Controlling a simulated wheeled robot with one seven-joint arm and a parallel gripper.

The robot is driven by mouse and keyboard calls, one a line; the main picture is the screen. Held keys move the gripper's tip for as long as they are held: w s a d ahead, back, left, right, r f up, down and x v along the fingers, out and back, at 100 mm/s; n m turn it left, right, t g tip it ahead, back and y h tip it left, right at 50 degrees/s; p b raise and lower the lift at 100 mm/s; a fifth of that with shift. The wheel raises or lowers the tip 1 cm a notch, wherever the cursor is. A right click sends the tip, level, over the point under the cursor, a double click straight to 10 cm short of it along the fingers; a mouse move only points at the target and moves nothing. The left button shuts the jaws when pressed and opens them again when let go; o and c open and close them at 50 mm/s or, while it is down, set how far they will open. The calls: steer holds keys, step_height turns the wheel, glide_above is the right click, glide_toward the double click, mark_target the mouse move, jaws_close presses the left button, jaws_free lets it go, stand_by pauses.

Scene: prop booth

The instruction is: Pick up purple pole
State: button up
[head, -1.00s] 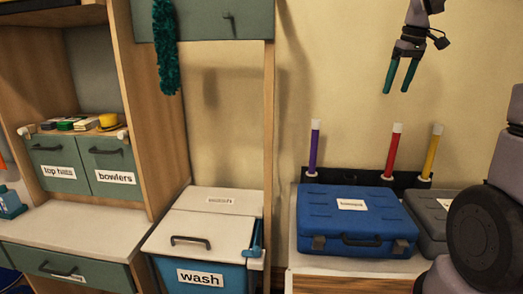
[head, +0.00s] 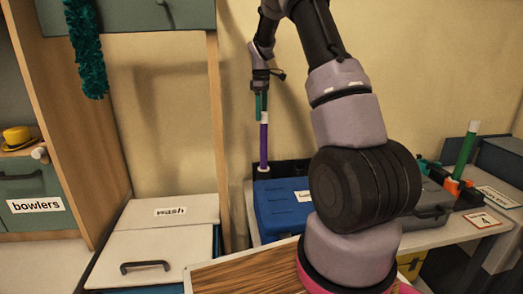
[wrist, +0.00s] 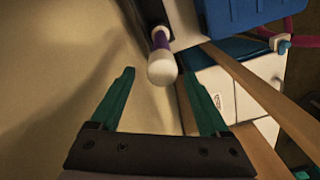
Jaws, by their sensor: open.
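The purple pole (head: 264,145) stands upright in a dark holder (head: 292,168) against the wall, behind the blue case. It has a white cap on top. My gripper (head: 261,113) points down right at the pole's top, with its green fingers apart. In the wrist view the white cap (wrist: 161,68) and a bit of purple show near the gap between the fingertips of my gripper (wrist: 158,75). The cap is closer to the right finger. I cannot tell whether a finger touches it.
The blue case (head: 275,205) lies in front of the holder. A grey case (head: 432,205) and a green pole (head: 467,150) stand to the right. A wooden post (head: 219,130) and the wash bin (head: 160,240) are to the left. My arm covers the middle.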

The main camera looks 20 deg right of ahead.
mark_target(264, 124)
steer(key=f, duration=0.3)
steer(key=s+f, duration=0.1)
steer(key=shift+d+f, duration=0.15)
steer(key=shift+d, duration=0.2)
steer(key=shift+w+f, duration=0.1)
steer(key=shift+f, duration=0.45)
jaws_close()
stand_by(0.6)
